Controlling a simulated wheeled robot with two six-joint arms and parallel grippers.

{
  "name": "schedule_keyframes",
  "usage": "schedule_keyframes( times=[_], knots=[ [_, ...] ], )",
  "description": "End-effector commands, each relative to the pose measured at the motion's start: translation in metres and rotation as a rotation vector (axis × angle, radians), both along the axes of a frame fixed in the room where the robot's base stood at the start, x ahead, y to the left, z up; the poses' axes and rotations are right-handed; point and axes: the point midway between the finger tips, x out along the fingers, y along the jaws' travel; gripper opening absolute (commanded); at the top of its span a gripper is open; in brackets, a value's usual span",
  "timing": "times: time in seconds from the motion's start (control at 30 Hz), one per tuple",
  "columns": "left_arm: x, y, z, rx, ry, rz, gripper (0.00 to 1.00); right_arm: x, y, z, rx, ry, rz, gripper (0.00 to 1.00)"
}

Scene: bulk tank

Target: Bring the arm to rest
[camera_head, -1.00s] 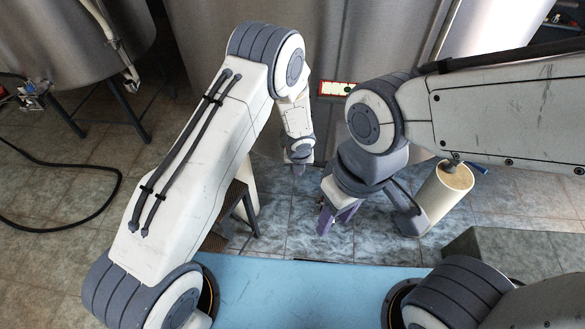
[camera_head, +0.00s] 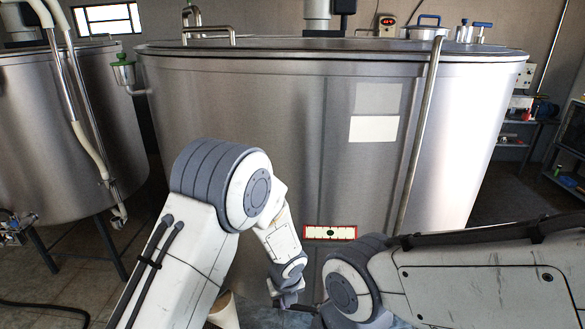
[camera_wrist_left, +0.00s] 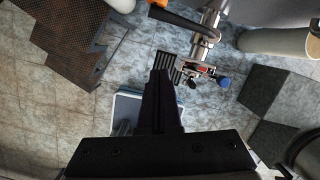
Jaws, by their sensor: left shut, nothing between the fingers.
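My left arm comes in from the left in the head view, bends at a grey-banded joint and reaches down and forward in front of the large steel tank (camera_head: 270,130). My left gripper (camera_head: 287,300) is small at the lower middle there, partly cut by the frame edge. In the left wrist view its dark fingers (camera_wrist_left: 160,92) are together and hold nothing, over the tiled floor. My right arm comes in from the right in the head view. Its gripper is below the frame.
A second steel tank (camera_head: 70,140) stands at the left. In the left wrist view a metal pipe with a valve (camera_wrist_left: 205,45) is close ahead of the fingers, above a floor grate (camera_wrist_left: 168,64). A brown perforated step (camera_wrist_left: 65,35) is at the upper left.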

Motion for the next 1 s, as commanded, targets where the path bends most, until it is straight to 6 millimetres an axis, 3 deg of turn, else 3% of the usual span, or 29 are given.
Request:
schedule_keyframes(
  times=[0.03, 0.2, 0.4, 0.6, 0.7, 0.83, 1.0],
  knots=[
    [-0.008, -0.003, 0.024, -0.028, -0.013, 0.124, 0.00, 0.000, 0.000, -0.001, 0.000, 0.000, 0.000, 0.44],
    [-0.065, -0.001, 0.097, -0.146, -0.010, 0.703, 0.00, 0.000, 0.000, -0.004, 0.000, 0.000, 0.000, 0.44],
    [-0.155, 0.009, 0.157, -0.277, 0.047, 1.389, 0.00, 0.000, 0.000, -0.007, 0.000, 0.000, 0.000, 0.44],
    [-0.233, 0.021, 0.184, -0.328, 0.137, 1.922, 0.00, 0.000, 0.000, -0.009, 0.000, 0.000, 0.001, 0.44],
    [-0.256, 0.025, 0.188, -0.325, 0.169, 2.076, 0.00, 0.000, 0.000, -0.009, 0.000, 0.000, 0.001, 0.44],
    [-0.269, 0.026, 0.190, -0.319, 0.187, 2.165, 0.00, 0.000, 0.000, -0.009, 0.000, 0.000, 0.001, 0.44],
    [-0.269, 0.026, 0.190, -0.319, 0.187, 2.165, 0.00, 0.000, 0.000, -0.009, 0.000, 0.000, 0.001, 0.44]
  ],
)
